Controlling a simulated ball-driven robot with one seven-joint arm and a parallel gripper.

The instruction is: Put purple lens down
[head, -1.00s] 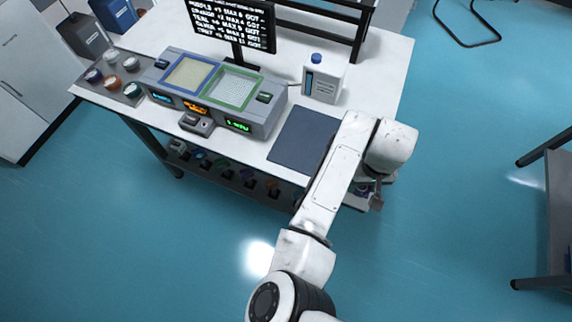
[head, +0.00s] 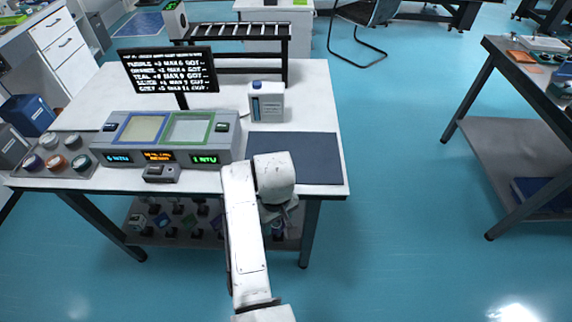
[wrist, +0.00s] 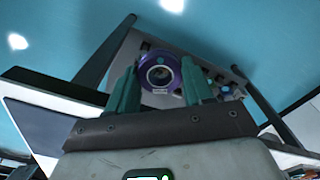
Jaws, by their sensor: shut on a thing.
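The purple lens (wrist: 160,74) is a round purple ring with a clear centre and a small pale label. It sits between the two teal fingers of my gripper (wrist: 160,88) in the wrist view, and the fingers are shut on it. In the head view my gripper (head: 280,213) is below the front edge of the white table, partly hidden behind my arm. The lens cannot be made out clearly there. A dark mat (head: 293,160) lies on the right part of the table top, beyond my gripper.
A device with blue- and green-framed plates (head: 190,128) stands on the table (head: 310,95), with a monitor (head: 170,70) and a white bottle (head: 267,102) behind. A tray of jars (head: 72,165) is at left. A lower shelf (head: 160,240) holds several mounted parts. Open floor lies right.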

